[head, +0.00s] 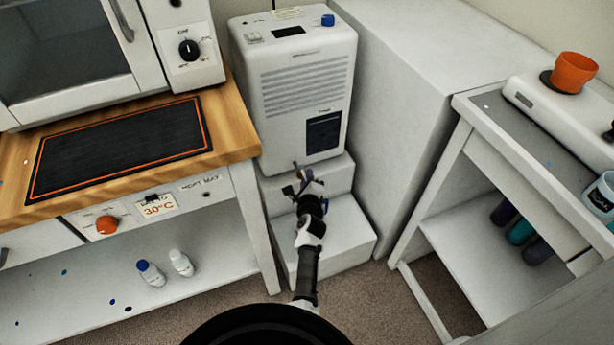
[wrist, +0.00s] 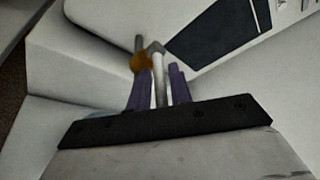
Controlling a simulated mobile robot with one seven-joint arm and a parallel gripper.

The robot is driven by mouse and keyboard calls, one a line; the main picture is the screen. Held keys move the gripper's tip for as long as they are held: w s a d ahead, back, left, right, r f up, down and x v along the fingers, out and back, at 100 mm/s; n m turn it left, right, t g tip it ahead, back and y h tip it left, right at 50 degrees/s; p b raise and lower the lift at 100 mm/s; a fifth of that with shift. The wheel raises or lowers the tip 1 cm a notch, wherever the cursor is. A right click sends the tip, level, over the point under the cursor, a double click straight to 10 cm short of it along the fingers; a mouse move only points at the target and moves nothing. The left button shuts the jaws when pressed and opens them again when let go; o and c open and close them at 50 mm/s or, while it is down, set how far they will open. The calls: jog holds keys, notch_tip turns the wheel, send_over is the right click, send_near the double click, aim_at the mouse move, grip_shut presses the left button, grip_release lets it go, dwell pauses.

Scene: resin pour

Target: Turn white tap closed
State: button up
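The tap is low at the front of a white dehumidifier-like unit (head: 293,75). In the wrist view it has a brass-brown body (wrist: 142,63), a grey spout or stem and a thin white lever (wrist: 158,76). My gripper (head: 303,182) is at the tap, above the white step. In the wrist view its purple fingers (wrist: 160,80) stand on either side of the white lever, with narrow gaps showing, so it looks open around it. In the head view the tap is small and mostly hidden by my gripper.
The white stepped stand (head: 345,235) is below the unit. A wooden-topped bench (head: 235,130) with a black mat is at left, with two small bottles (head: 165,268) on its lower shelf. A large white cabinet (head: 405,100) and a grey-topped table (head: 485,112) are at right.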

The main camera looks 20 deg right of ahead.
jog(key=shift+c, duration=0.2)
grip_shut()
jog(key=shift+r, duration=0.15)
